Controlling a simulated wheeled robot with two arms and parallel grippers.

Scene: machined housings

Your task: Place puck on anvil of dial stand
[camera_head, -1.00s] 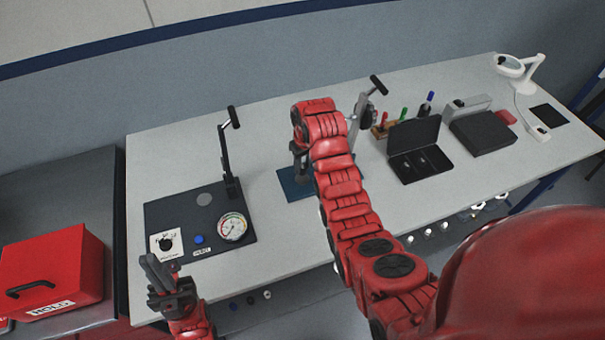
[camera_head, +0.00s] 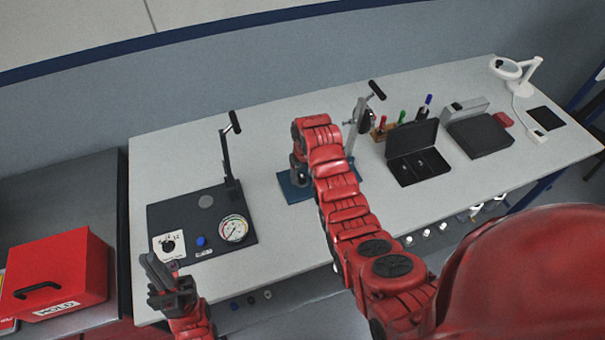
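The dial stand has a blue base (camera_head: 320,187) on the table's middle, with a grey column and a dark round dial (camera_head: 364,116) behind my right arm. My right arm reaches over the base, and its wrist hangs above the base's left part. My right gripper (camera_head: 299,177) points down there, dark and mostly covered by my wrist; its fingertips are not clear. I cannot make out the puck or the anvil; both may be hidden behind my arm. My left gripper (camera_head: 163,272) is off the table's front left edge, pointing up, with its fingers seen nearly edge-on.
A black plate (camera_head: 180,219) with a lever, a gauge (camera_head: 233,229) and a blue button stands left of the blue base. The table between plate and base is clear.

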